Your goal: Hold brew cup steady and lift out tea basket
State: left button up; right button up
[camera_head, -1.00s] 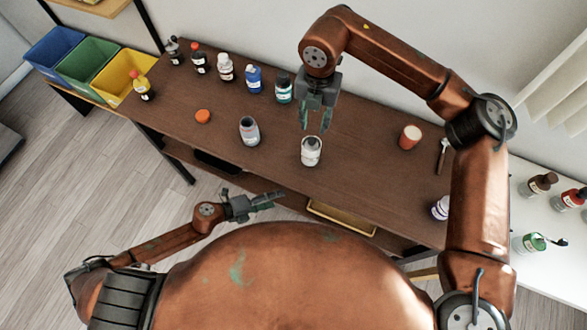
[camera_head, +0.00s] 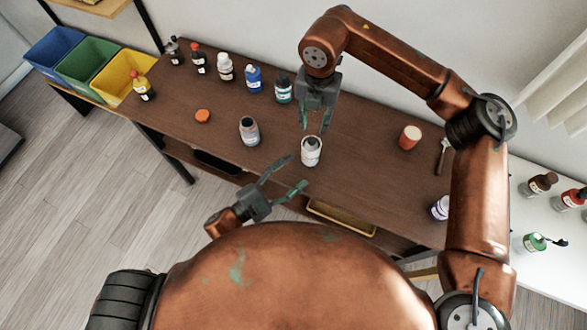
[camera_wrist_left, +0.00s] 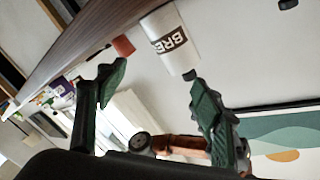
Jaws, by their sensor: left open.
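The brew cup (camera_head: 311,155) is a white cup with a dark label, upright near the front edge of the brown table. In the left wrist view the cup (camera_wrist_left: 168,42) shows part of its lettering, "BRE". The tea basket cannot be made out apart from the cup at this size. My left gripper (camera_head: 297,172) is open and empty in front of the table edge, fingers pointing toward the cup but apart from it; its fingers also show in the wrist view (camera_wrist_left: 155,77). My right gripper (camera_head: 315,127) hangs fingers-down just above and behind the cup, open and empty.
A grey jar (camera_head: 249,131) and an orange lid (camera_head: 203,116) are left of the cup. A red-orange container (camera_head: 410,137), a small tool (camera_head: 443,156) and a purple-labelled bottle (camera_head: 440,208) are to the right. Several bottles line the back left, including a blue one (camera_head: 254,80).

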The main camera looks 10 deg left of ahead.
aim_at(304, 159)
pick_arm(q)
jog(key=n, duration=0.2)
jog(key=w+n+t+y, duration=0.1)
jog(key=n, duration=0.1)
jog(key=f+n, duration=0.1)
jog(key=n, duration=0.1)
jog(key=shift+w+a, duration=0.2)
jog(key=shift+w, duration=0.1)
jog(key=n, duration=0.1)
jog(key=f+n, duration=0.1)
jog(key=n, duration=0.1)
jog(key=n+y, duration=0.1)
jog(key=shift+w+d+f+n+t, duration=0.1)
jog(key=shift+w+f+n+t, duration=0.2)
jog(key=shift+w+t, duration=0.1)
jog(key=shift+d+n+y, duration=0.15)
jog(key=shift+n+y, duration=0.15)
jog(key=x, duration=0.7)
jog(key=shift+w+d, duration=0.15)
jog(key=shift+w, duration=0.1)
jog(key=shift+c, duration=0.7)
jog(key=c, duration=1.2)
